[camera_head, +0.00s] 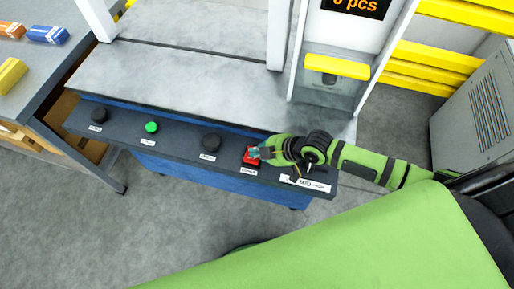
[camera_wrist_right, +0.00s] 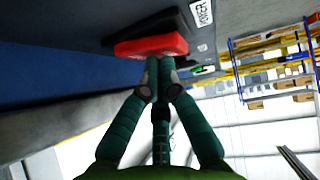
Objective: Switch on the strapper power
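The strapper's dark control panel (camera_head: 180,142) runs along the front of the machine. A red switch (camera_head: 251,156) sits toward its right end, above a small white label too small to read surely. My right gripper (camera_head: 262,153) is at the red switch and covers part of it. In the right wrist view, the red switch (camera_wrist_right: 150,46) lies just beyond the fingertips of my right gripper (camera_wrist_right: 160,66). The green fingers converge and look shut with nothing between them. The tips seem to touch the switch or stop very close to it. My left gripper is out of view.
A white frame with a display (camera_head: 355,8) rises behind. A table (camera_head: 40,84) with coloured bundles stands left, a grey cabinet (camera_head: 475,115) right. The floor in front is clear.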

